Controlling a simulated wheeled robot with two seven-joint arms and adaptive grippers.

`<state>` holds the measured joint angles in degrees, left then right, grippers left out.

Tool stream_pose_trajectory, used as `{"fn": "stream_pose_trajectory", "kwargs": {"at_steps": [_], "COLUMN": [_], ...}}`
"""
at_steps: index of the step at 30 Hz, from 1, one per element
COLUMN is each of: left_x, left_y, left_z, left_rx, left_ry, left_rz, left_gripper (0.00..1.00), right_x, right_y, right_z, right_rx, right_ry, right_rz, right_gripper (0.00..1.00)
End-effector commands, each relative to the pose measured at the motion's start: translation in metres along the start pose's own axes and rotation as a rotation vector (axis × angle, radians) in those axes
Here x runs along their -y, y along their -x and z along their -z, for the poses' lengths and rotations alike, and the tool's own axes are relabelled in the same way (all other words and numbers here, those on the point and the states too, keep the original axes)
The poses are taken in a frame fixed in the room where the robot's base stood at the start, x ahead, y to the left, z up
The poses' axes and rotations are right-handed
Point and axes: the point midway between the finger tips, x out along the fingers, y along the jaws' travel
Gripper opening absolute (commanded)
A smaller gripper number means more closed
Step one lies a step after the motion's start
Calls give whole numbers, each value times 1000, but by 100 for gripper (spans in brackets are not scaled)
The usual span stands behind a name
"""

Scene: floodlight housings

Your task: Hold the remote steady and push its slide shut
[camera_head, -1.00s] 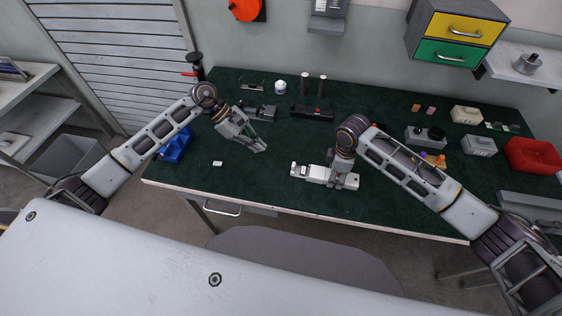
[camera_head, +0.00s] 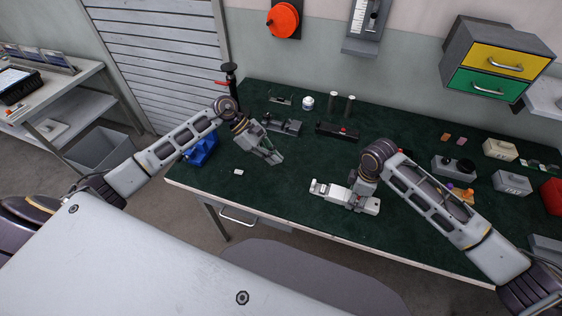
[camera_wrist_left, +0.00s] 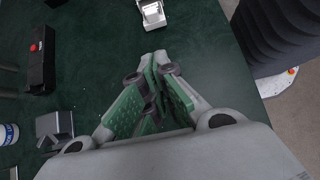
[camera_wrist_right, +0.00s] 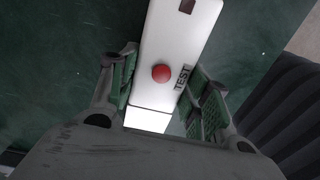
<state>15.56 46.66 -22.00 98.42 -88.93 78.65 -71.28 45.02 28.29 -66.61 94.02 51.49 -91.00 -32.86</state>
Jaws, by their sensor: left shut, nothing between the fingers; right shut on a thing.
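The remote (camera_head: 331,189) is a long white body lying on the green bench top, near its front edge. The right wrist view shows its white face (camera_wrist_right: 175,35) with a red button and the word TEST. My right gripper (camera_head: 362,188) comes down on its right half, with green-padded fingers (camera_wrist_right: 160,72) on both sides of the body. The remote's left end (camera_wrist_left: 152,14) shows at the top of the left wrist view, apart from my left gripper. My left gripper (camera_head: 275,158) is shut and empty above the bench, up and left of the remote. I cannot tell how far the slide stands open.
A black block with a red button (camera_head: 338,131) and a grey fixture (camera_head: 283,127) stand behind. A small white piece (camera_head: 239,172) lies left of my left gripper. A blue holder (camera_head: 201,150) is at the left edge. Bench between left gripper and remote is clear.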

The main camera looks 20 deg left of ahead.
Motion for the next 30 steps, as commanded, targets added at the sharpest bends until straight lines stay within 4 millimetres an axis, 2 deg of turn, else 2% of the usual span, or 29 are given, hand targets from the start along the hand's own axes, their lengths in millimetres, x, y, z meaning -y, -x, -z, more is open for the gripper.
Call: {"fn": "stream_pose_trajectory", "kwargs": {"at_steps": [26,30], "left_x": [0,0], "left_y": [-95,-105], "left_z": [-1,-13], "left_rx": [2,2], "left_ry": [0,-2], "left_rz": [1,1], "left_gripper": [0,0], "right_x": [0,0], "right_y": [0,0], "right_z": [0,0], "right_rx": [0,-1], "right_ry": [0,0], "right_rz": [0,0], "right_gripper": [21,21]}}
